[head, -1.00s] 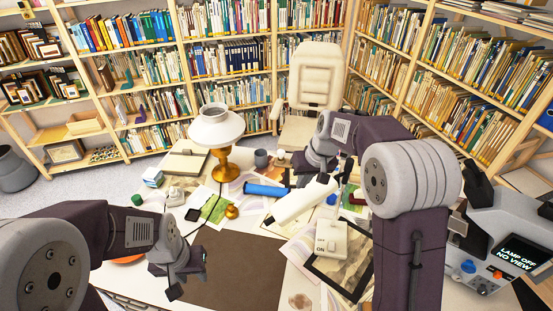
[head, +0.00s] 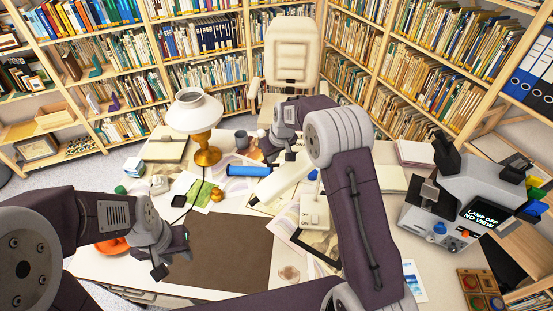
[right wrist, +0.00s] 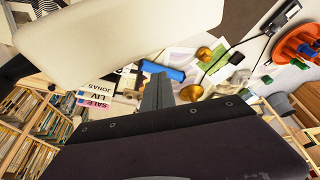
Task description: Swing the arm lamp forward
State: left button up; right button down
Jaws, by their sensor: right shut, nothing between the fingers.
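The arm lamp looks to be the white tubular piece (head: 281,183) slanting over the desk in the head view, near a white base with a switch (head: 314,211). How they join is unclear. My right gripper (head: 272,152) is shut and empty, just beyond the tube's upper end; touching or apart cannot be told. In the right wrist view its closed fingers (right wrist: 157,92) point over the desk, and a large pale surface (right wrist: 120,35), perhaps the lamp, fills the top. My left gripper (head: 172,255) is open and empty over the desk's front left.
A brass lamp with a white shade (head: 194,112) stands at the back left, near a blue roll (head: 248,170). A grey device (head: 452,200) at right displays "LAMP OFF NO VIEW". A cream chair (head: 292,55) and bookshelves stand behind. The brown desk mat (head: 225,262) is mostly clear.

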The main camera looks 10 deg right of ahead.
jog(key=shift+s+d, duration=0.2)
jog(key=shift+s, duration=0.4)
jog(key=shift+s+d, duration=0.2)
jog(key=shift+s, duration=0.35)
jog(key=shift+s, duration=0.1)
